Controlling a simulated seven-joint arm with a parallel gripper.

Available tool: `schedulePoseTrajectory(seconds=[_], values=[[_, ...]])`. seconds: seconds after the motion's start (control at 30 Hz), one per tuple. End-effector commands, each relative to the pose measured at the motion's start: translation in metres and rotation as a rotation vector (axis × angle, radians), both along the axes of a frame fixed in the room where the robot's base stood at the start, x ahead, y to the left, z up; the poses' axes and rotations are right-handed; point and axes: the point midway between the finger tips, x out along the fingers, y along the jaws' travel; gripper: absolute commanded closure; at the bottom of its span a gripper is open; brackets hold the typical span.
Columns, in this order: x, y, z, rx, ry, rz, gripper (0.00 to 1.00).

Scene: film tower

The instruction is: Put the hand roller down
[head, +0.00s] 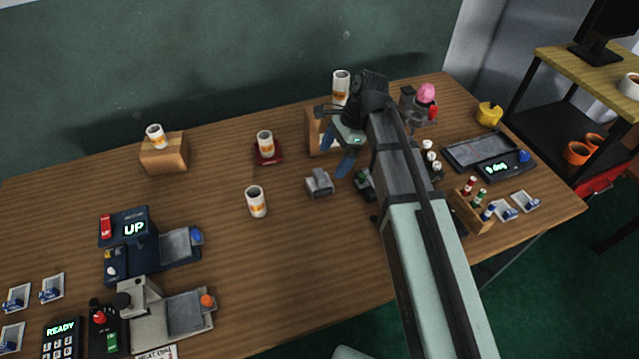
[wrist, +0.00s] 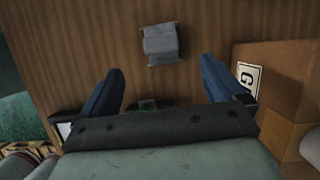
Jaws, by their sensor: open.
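My gripper (head: 337,150) is above the back middle of the table, with its blue fingers spread. In the wrist view my gripper (wrist: 162,70) is open with nothing between its fingertips. A small grey block-like object (head: 319,183) sits on the wood in front of the gripper. It also shows in the wrist view (wrist: 162,44), just beyond the fingertips and apart from them. I cannot tell for sure whether it is the hand roller. A dark object with a green part (head: 364,183) stands to its right, partly hidden by my arm.
A wooden block with a letter label (wrist: 245,78) stands close beside the right finger in the wrist view. White cans stand on a wooden block (head: 164,155), a red base (head: 267,157) and the bare table (head: 256,202). Bare wood lies at front centre.

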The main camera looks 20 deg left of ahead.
Motion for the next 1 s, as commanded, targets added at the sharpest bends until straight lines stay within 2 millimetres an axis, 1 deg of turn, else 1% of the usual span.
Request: schedulePoseTrajectory(seconds=[0.03,0.1,0.3,0.4,0.67,0.9,1.0], values=[[-0.003,0.002,-0.009,-0.002,0.002,0.000,0.04],[-0.006,0.005,-0.019,-0.002,0.002,0.000,0.04],[-0.013,0.012,-0.041,-0.002,0.001,0.001,0.04],[-0.014,0.014,-0.047,-0.002,0.000,-0.001,0.04],[-0.017,0.018,-0.055,-0.001,-0.001,0.000,0.04],[-0.027,0.031,-0.079,-0.002,0.001,0.001,0.04],[-0.030,0.034,-0.090,-0.002,0.000,-0.001,0.04]])
